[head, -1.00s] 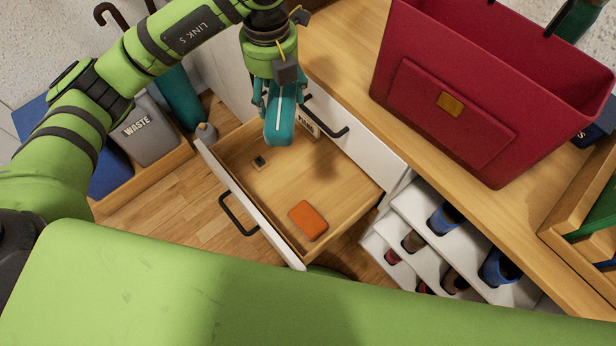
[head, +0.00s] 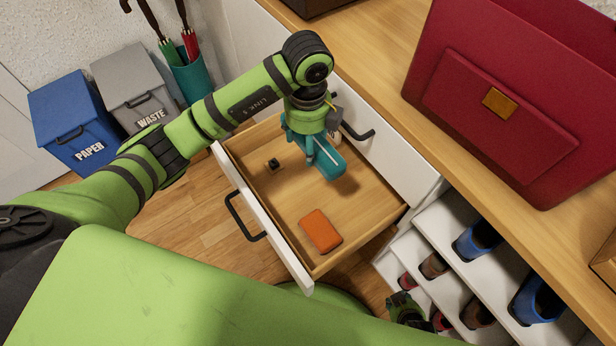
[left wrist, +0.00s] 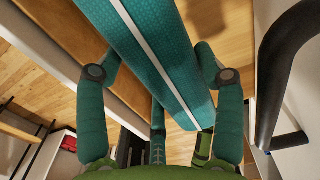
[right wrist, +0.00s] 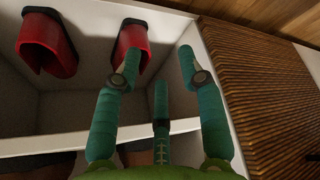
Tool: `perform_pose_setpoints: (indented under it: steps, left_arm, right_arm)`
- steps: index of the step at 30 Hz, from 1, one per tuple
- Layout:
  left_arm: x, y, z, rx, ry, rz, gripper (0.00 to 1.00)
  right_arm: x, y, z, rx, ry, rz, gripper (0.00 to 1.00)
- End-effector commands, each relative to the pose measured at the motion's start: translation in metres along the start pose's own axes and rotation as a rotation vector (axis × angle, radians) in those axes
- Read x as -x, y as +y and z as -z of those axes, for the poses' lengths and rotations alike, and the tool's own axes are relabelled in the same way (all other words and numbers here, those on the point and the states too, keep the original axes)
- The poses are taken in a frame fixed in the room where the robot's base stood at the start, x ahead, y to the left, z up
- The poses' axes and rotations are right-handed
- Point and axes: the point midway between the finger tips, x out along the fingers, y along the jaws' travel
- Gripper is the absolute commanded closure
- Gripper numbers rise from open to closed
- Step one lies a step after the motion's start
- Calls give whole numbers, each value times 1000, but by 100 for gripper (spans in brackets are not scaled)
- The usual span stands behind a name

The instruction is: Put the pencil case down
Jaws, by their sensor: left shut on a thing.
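The teal pencil case (head: 328,162) with a pale zip line is held in my left gripper (head: 312,150), above or within the open drawer (head: 285,228). In the left wrist view the pencil case (left wrist: 150,55) runs between the fingers of my left gripper (left wrist: 155,85). I cannot tell whether it touches the drawer floor. An orange box-like item (head: 320,230) and a small dark item (head: 273,165) lie in the drawer. My right gripper (right wrist: 155,65) is open and empty beside a shoe shelf; in the head view a part of it (head: 405,308) shows low at the right.
A red bag (head: 500,100) stands on the wooden top (head: 385,90) above the drawer. White shelves with shoes (head: 480,238) are at the right. Blue paper (head: 75,125) and grey waste bins (head: 135,90) and an umbrella stand (head: 195,85) are at the back left. The drawer's front centre is clear.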

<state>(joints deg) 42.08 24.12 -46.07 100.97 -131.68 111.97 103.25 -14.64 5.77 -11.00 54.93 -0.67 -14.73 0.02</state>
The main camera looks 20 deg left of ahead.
Motion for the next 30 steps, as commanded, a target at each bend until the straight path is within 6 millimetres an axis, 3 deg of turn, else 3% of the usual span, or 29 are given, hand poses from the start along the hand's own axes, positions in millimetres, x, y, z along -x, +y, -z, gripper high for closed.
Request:
perform_pose_setpoints:
  steps: [3, 10, 19, 25, 30]
  left_arm:
    - [-35, 1, 0, 2, 1, -5, 67]
    - [-89, 0, 0, 0, 0, -2, 67]
    - [-114, 0, 0, -1, -1, 0, 67]
    - [-144, 0, 0, 0, -1, -1, 67]
    - [-148, -1, 0, -2, -2, 2, 67]
  right_arm:
    - [-1, -2, 0, -4, -15, 1, 60]
    - [0, -4, -2, -10, -50, 4, 60]
    - [2, -6, -2, -13, -69, 6, 60]
    - [4, -8, -4, -18, -93, 8, 60]
    - [5, -8, -3, -19, -100, 8, 60]
